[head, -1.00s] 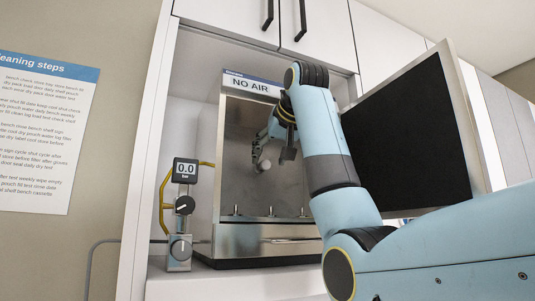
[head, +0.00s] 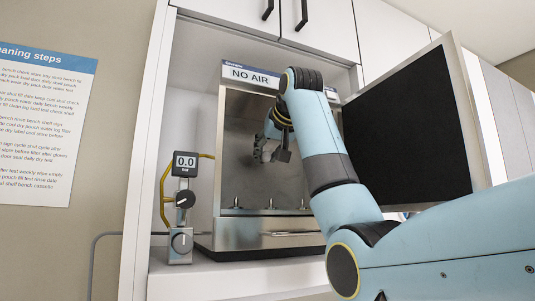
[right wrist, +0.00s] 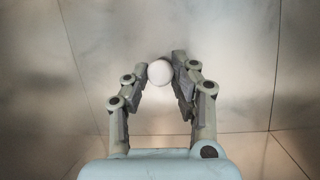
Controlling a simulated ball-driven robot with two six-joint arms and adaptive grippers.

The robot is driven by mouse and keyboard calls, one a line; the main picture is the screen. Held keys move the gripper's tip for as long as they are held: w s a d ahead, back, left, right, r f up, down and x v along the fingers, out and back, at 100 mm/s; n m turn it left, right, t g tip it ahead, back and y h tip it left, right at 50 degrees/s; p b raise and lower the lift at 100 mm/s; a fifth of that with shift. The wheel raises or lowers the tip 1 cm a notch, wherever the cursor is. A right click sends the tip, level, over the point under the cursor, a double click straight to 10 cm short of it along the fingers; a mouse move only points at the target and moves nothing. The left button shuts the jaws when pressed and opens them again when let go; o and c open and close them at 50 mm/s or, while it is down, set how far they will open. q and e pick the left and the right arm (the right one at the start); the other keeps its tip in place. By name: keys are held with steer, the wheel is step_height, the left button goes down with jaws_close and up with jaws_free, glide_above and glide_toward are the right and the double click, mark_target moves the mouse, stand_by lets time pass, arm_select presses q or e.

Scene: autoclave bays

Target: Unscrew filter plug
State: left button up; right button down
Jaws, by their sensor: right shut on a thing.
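The filter plug (right wrist: 160,72) shows in the right wrist view as a small round white knob on the metal back wall of the chamber. My right gripper (right wrist: 162,78) has a finger on either side of it and is shut on it. In the head view my right gripper (head: 266,151) is inside the open autoclave chamber, partly behind my own arm. It largely hides the plug there. My left gripper is not in view.
The steel autoclave (head: 231,165) carries a "NO AIR" sign (head: 250,76). A gauge reading 0.0 (head: 185,163) with knobs and a yellow hose stands at its left. Several small posts (head: 237,204) line the chamber's front. A large black panel (head: 410,140) stands right of my arm.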

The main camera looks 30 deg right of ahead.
steer(key=shift+a+f+n+h, duration=0.1)
steer(key=shift+a+n+h, duration=0.05)
steer(key=shift+n+h, duration=0.45)
steer(key=shift+n, duration=0.6)
steer(key=shift+h, duration=0.3)
steer(key=shift+n+t+h, duration=0.3)
steer(key=shift+n+h, duration=0.1)
steer(key=shift+n, duration=0.5)
steer(key=shift+n+h, duration=0.3)
steer(key=shift+a+f+n+h, duration=0.15)
steer(key=shift+n+h, duration=0.25)
steer(key=shift+n, duration=0.4)
steer(key=shift+n+t, duration=0.3)
steer(key=shift+n, duration=0.2)
